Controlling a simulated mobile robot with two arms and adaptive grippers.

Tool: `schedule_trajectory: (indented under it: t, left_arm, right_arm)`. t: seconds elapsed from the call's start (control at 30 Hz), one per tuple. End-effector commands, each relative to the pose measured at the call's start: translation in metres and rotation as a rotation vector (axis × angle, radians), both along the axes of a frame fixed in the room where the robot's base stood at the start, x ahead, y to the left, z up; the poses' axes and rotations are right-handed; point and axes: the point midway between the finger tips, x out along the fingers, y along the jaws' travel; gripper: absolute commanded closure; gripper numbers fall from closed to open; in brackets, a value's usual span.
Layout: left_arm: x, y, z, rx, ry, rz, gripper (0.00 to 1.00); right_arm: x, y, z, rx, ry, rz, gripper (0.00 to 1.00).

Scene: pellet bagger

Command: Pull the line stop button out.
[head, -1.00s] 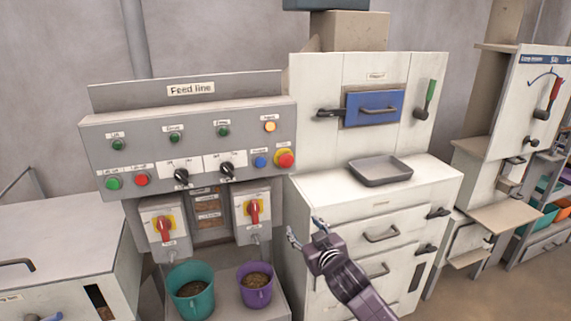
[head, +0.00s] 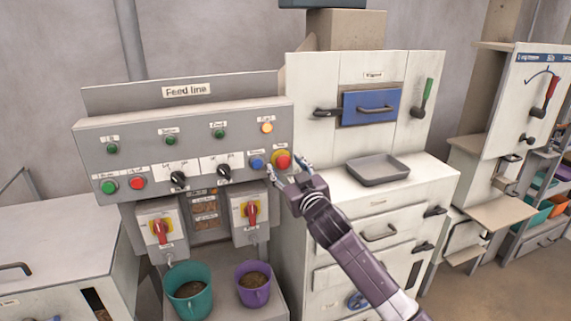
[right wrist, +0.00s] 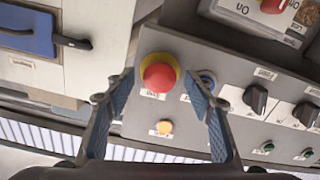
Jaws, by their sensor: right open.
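The line stop button (head: 282,159) is a red mushroom head on a yellow ring, at the right end of the grey Feed line panel (head: 225,139). In the right wrist view the red head (right wrist: 160,77) shows between my open fingers, slightly left of centre. My right gripper (head: 286,170) is open and empty just in front of and below the button. Its fingers point at the panel, one to each side of the button; I cannot tell whether they touch it. My left gripper is not in view.
A blue button (head: 257,163) sits close left of the red one, partly behind a finger in the right wrist view. An amber lamp (head: 266,127) is above. A white cabinet with a grey tray (head: 377,170) stands right. Red rotary switches (head: 251,212) and buckets (head: 253,284) are below.

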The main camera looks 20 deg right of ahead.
Motion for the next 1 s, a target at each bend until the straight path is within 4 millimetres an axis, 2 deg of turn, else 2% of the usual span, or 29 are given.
schedule_trajectory:
  t: [0.37,0.83,1.0]
  left_arm:
    - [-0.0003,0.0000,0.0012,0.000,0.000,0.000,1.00]
    - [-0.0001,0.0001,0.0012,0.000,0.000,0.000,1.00]
    - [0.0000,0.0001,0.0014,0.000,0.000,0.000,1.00]
  right_arm:
    - [0.0058,0.0004,-0.0003,0.000,0.000,0.000,0.51]
    - [0.0056,0.0004,-0.0004,0.000,0.000,0.001,1.00]
    - [0.0053,0.0005,-0.0004,0.000,0.001,0.001,1.00]
